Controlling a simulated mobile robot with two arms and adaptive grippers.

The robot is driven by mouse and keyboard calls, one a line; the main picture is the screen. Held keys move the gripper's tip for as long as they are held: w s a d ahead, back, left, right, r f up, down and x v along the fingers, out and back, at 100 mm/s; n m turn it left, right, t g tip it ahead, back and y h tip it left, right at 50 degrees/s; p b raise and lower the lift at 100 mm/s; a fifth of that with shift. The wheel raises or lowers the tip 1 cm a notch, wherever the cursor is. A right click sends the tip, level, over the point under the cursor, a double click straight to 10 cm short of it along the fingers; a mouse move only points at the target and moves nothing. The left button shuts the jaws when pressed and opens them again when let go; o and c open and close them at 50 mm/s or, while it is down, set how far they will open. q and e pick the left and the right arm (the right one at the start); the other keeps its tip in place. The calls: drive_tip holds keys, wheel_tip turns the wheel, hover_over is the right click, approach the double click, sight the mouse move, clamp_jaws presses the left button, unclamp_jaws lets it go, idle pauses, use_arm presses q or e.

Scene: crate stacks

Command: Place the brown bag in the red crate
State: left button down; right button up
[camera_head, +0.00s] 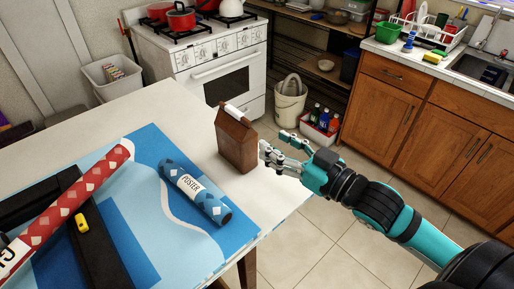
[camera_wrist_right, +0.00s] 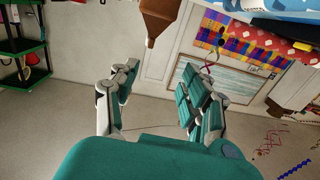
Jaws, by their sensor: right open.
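The brown bag (camera_head: 237,142) stands upright near the right edge of the white table, its top folded with a pale strip. My right gripper (camera_head: 273,142) is open and empty, just to the right of the bag, fingers pointing toward it. In the right wrist view the bag (camera_wrist_right: 160,14) shows at the top edge, beyond the open fingers (camera_wrist_right: 158,75) and not between them. A small red and white crate (camera_head: 317,136) holding several bottles stands on the floor by the dark shelf. My left gripper is not in view.
A red poster tube (camera_head: 75,200) and a blue poster tube (camera_head: 195,192) lie on the table (camera_head: 120,105) at left. A white bucket (camera_head: 289,105) stands beside the crate. The stove (camera_head: 215,65) and wooden cabinets (camera_head: 400,110) stand behind. The tiled floor in front is clear.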

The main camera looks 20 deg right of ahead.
sight(250, 124)
drive_tip(key=shift+m+t+h, duration=0.3)
drive_tip(key=shift+t+h, duration=0.1)
drive_tip(key=shift+h, duration=0.1)
drive_tip(key=p+x, duration=0.1)
drive_tip(key=x, duration=0.2)
drive_tip(key=p+x, duration=0.1)
drive_tip(key=x, duration=0.3)
drive_tip(key=d+f+p+x, duration=0.1)
drive_tip(key=x, duration=0.3)
drive_tip(key=shift+w+p, duration=0.25)
drive_tip(key=shift+p, duration=0.05)
drive_tip(key=shift+w+a+r, duration=0.1)
drive_tip(key=shift+w, duration=0.15)
drive_tip(key=p+x, duration=0.2)
drive_tip(key=x, duration=0.2)
drive_tip(key=shift+w+a, duration=0.1)
drive_tip(key=shift+a, duration=0.05)
drive_tip(key=shift+w+a, duration=0.1)
drive_tip(key=shift+w, duration=0.1)
drive_tip(key=shift+s, duration=0.1)
drive_tip(key=shift+c, duration=0.8)
clamp_jaws()
